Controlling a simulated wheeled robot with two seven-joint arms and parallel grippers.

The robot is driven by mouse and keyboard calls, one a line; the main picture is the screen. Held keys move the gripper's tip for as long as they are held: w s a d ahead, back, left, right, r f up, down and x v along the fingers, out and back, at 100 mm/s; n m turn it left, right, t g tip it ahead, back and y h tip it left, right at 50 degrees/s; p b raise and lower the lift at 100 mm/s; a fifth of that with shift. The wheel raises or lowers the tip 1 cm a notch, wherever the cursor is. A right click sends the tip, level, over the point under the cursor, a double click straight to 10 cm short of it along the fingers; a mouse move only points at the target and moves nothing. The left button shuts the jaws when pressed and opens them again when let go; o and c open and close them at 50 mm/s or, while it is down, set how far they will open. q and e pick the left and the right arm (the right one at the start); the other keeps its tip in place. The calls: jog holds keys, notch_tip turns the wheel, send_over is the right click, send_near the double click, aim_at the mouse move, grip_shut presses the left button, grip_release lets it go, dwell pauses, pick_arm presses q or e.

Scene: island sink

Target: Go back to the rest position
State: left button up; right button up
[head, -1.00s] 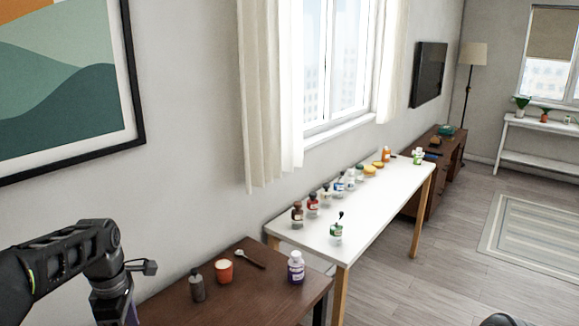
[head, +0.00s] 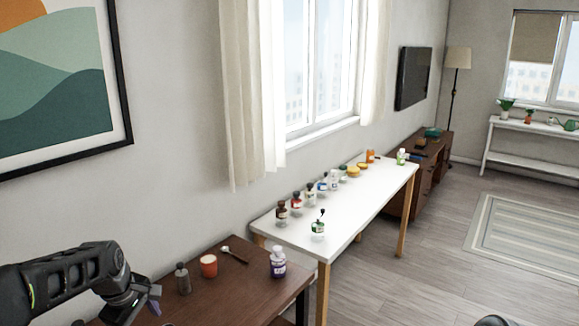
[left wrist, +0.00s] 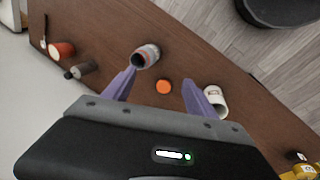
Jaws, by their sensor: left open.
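My left gripper (head: 152,304) is at the lower left of the head view, over the near end of the dark brown table (head: 236,284). In the left wrist view its two purple fingers stand apart with nothing held between them (left wrist: 160,90). Beyond the fingers, an orange disc-shaped item (left wrist: 163,86) lies on the brown tabletop. A jar with an open dark mouth (left wrist: 146,56) shows near one fingertip, and a white container (left wrist: 215,101) shows partly behind the other. My right gripper is not in view.
On the brown table are a grey bottle (head: 183,279), an orange cup (head: 209,266), a spoon (head: 234,255) and a purple-labelled bottle (head: 278,262). A white table (head: 350,215) with several bottles stands beyond.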

pick_arm(q)
jog(key=s+d+f+m+t+h+b, duration=0.1)
jog(key=d+f+m+b, duration=0.1)
jog(key=d+f+m, duration=0.65)
jog(key=s+d+f+m+t+h+b, duration=0.15)
jog(key=d+f, duration=0.45)
jog(key=f, duration=0.8)
jog(key=s+d+f+m+g+b, duration=0.1)
jog(key=s+d+f+b, duration=0.1)
jog(key=s+d+f, duration=0.2)
jog(key=s+d+f+m+g+h+b, duration=0.1)
jog(key=s+d+f, duration=0.3)
jog(key=s+f, duration=0.5)
jog(key=s+d+f+m+g+b, duration=0.1)
jog(key=s+d+f+g+b, duration=0.2)
jog(key=s, duration=0.8)
notch_tip(320, 180, down, 4)
jog(key=shift+s+d+r, duration=0.15)
jog(key=shift+s+d, duration=0.1)
jog(key=shift+d, duration=0.8)
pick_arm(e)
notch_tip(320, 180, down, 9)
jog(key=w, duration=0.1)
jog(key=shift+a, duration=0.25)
pick_arm(q)
jog(key=shift+h, duration=0.25)
jog(key=shift+c, duration=0.3)
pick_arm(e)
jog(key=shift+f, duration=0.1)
